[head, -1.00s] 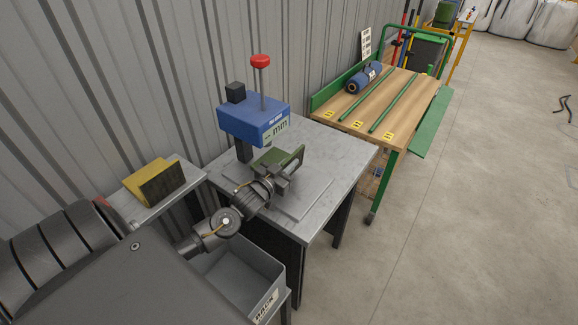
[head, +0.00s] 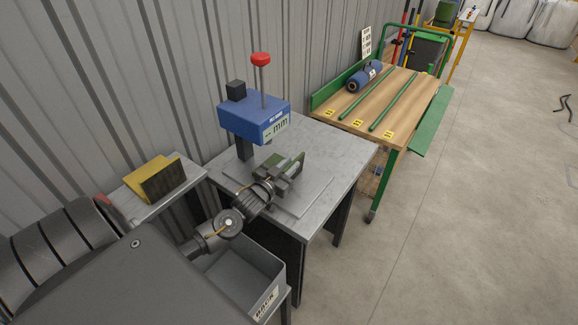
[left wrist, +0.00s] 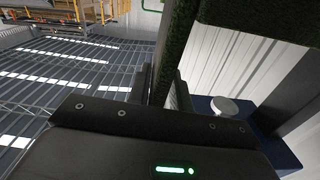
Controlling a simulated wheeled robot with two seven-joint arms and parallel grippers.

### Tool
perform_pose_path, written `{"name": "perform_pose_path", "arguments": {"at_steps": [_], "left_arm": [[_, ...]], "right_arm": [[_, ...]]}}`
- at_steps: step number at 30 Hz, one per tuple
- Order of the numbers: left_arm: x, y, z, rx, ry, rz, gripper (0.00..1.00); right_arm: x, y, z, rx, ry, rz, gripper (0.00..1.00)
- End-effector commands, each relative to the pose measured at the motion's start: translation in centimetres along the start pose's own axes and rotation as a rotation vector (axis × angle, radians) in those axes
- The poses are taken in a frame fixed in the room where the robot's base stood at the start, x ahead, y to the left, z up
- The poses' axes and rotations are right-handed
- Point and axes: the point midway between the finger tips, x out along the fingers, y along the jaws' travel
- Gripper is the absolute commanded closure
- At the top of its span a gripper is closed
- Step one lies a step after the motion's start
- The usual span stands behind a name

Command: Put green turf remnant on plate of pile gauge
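The green turf remnant (head: 273,160) looks bent and is between the fingers of my left gripper (head: 289,171). In the left wrist view the dark green turf (left wrist: 176,50) stands between the two fingers (left wrist: 160,88), and another stretch of it crosses the top right. The pile gauge (head: 255,118) has a blue head with a red knob. Its grey plate (head: 313,190) lies below the gripper, partly hidden by the gripper and arm. I cannot tell whether the turf touches the plate. The gauge head's blue underside (left wrist: 245,125) shows in the left wrist view. My right gripper is out of view.
A yellow and black piece (head: 160,180) sits on a small shelf at left. A grey bin (head: 265,272) stands below the gauge table (head: 345,150). A wooden-topped bench (head: 385,90) with a blue roll (head: 364,77) and green rods stands behind.

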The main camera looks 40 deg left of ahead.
Motion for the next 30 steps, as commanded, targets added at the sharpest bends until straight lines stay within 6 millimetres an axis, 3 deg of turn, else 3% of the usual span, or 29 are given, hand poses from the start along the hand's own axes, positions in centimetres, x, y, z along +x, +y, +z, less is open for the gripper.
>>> {"name": "perform_pose_path", "arguments": {"at_steps": [1,3,9,15,30], "left_arm": [[-0.3,0.4,1.2,-0.002,-0.023,0.007,0.72],[-0.3,0.5,1.3,-0.002,-0.026,0.008,0.68],[-0.4,0.6,1.5,-0.003,-0.031,0.01,0.68],[-0.4,0.5,0.0,-0.003,-0.031,0.011,0.68],[-10.3,0.1,-0.3,-0.002,-0.018,0.005,0.68]], "right_arm": [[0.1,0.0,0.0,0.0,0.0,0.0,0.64],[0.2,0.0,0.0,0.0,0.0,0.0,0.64],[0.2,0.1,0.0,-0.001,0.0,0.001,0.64],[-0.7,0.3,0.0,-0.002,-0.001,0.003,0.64],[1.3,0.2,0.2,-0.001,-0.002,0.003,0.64]]}}
